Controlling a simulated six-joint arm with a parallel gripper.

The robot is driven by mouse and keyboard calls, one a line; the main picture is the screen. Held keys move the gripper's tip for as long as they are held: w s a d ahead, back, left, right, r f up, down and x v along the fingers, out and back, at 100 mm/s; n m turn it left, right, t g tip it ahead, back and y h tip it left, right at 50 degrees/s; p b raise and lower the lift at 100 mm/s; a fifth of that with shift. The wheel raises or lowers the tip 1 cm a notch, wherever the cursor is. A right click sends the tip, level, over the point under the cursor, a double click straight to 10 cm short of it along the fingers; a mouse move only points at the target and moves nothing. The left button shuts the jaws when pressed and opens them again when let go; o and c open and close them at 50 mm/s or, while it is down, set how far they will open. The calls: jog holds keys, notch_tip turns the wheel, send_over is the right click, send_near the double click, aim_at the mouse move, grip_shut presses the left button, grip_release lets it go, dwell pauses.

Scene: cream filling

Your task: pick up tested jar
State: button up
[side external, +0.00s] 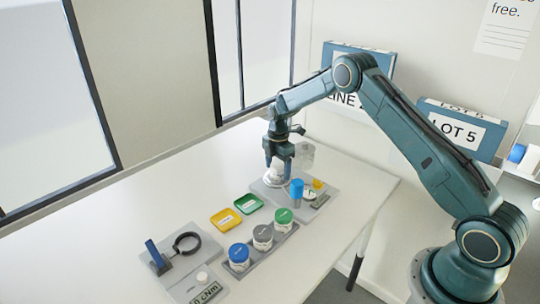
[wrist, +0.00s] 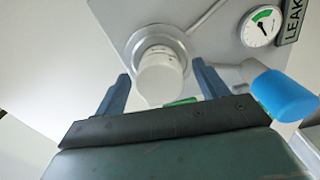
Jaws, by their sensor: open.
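The jar on the leak tester is white; in the wrist view the jar (wrist: 160,80) stands in a round grey seat, between my fingers. It also shows as a pale shape below my gripper in the side view (side external: 275,181). My gripper (side external: 279,163) points down over it, and in the wrist view the two fingers (wrist: 162,75) are apart, one on each side of the jar. I cannot tell whether they touch it. A bit of green (wrist: 181,101) shows by the jar, mostly hidden by my gripper. The tester's grey plate (wrist: 112,18) lies under the jar.
The tester carries a dial gauge (wrist: 262,27), a LEAK sign (wrist: 294,18) and a blue-topped cylinder (wrist: 285,95). Jars with blue (side external: 239,252), grey (side external: 263,233) and green (side external: 284,215) lids stand in a rack. Yellow (side external: 225,219) and green (side external: 248,204) trays lie nearby.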

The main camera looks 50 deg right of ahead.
aim_at(278, 165)
jog(key=shift+c, duration=0.2)
jog(key=c, duration=1.1)
jog(key=shift+o, duration=0.2)
jog(key=shift+r, duration=0.1)
notch_tip(278, 165, up, 20)
dwell(0.5)
